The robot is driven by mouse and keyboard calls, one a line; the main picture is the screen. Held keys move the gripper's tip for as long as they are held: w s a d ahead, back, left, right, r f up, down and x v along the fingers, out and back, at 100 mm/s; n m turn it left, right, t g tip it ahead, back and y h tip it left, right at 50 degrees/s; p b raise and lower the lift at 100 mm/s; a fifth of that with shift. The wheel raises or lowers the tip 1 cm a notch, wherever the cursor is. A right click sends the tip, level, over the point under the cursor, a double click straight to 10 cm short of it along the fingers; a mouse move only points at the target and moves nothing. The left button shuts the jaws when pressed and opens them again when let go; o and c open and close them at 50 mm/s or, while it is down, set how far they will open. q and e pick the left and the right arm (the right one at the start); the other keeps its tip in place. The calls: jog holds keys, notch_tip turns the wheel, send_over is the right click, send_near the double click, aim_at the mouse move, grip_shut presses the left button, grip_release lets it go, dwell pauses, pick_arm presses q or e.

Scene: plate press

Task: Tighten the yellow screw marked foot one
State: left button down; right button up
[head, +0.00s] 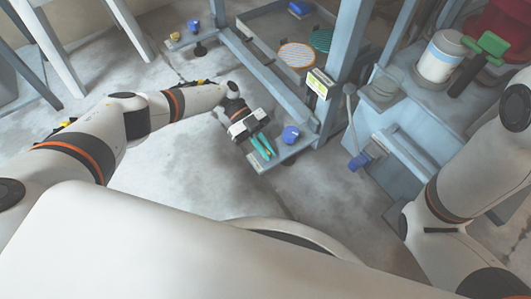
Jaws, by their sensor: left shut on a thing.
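My left gripper (262,146) reaches down to the near foot plate (285,152) of the blue-grey frame. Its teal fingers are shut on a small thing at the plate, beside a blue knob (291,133). The fingers hide what they hold; by its place beside the blue knob it seems to be the yellow screw, but no marking can be read. Another yellow screw (175,36) stands on the far foot plate, left of a second blue knob (193,25). My right arm shows at the right, but its gripper is out of view.
The press frame's post (347,60) rises just right of my left gripper, with a small lit display (318,83) on it. A blue-handled lever (360,161) hangs further right. A white canister (440,57) stands on the bench.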

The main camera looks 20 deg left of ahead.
pick_arm(q)
jog(key=shift+m+g+y+b, duration=0.3)
jog(key=shift+m+g+b, duration=0.25)
jog(key=shift+m+g, duration=0.05)
jog(key=c, duration=1.5)
grip_release()
jog(key=v, duration=0.6)
jog(key=shift+w+d, duration=0.1)
jog(key=b, duration=0.4)
send_near(265, 147)
jog(key=shift+w+a+r, duration=0.3)
jog(key=shift+a+r, duration=0.05)
jog(key=shift+a, duration=0.1)
